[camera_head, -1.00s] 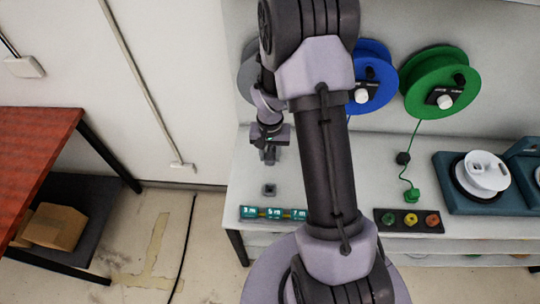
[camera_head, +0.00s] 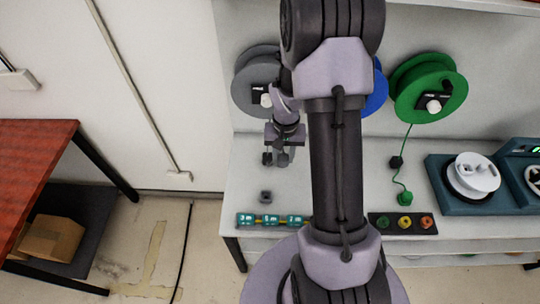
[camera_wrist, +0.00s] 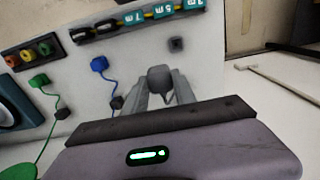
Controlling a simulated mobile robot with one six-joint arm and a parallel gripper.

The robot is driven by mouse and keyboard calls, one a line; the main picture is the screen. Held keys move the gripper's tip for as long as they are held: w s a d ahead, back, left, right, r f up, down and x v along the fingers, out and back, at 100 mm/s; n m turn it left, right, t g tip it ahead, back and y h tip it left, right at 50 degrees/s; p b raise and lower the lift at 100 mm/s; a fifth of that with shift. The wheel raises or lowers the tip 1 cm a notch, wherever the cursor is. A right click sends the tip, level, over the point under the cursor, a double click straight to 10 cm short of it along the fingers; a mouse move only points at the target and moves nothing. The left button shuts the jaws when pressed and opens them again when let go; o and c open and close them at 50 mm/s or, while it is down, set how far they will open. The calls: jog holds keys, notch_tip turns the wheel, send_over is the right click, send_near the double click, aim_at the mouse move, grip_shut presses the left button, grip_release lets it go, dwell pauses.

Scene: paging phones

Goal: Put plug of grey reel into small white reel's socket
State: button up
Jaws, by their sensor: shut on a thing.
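The grey reel (camera_head: 246,84) hangs on the back wall, partly behind my arm. My gripper (camera_head: 277,158) is in front of and below it, above the white bench. In the wrist view my gripper (camera_wrist: 163,93) is shut on a grey plug (camera_wrist: 160,76) between its fingers. The plug's cord is not clear. The small white reel (camera_head: 474,171) lies face up in a teal unit on the right of the bench, well away from my gripper. Sockets seem to show on its face, too small to make out.
A small dark block (camera_head: 265,196) lies on the bench below my gripper. Teal length labels (camera_head: 270,220) and a coloured button strip (camera_head: 404,223) line the front edge.

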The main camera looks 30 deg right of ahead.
jog(key=s+d, duration=0.4)
jog(key=d, duration=0.3)
jog(key=s+d, duration=0.4)
jog(key=d, duration=0.3)
jog(key=shift+d, duration=0.15)
jog(key=s+d+p, duration=0.1)
jog(key=s+d, duration=0.4)
jog(key=d, duration=0.4)
jog(key=s+d+p, duration=0.1)
jog(key=s+d, duration=0.5)
jog(key=d, duration=0.4)
jog(key=shift+w, duration=0.15)
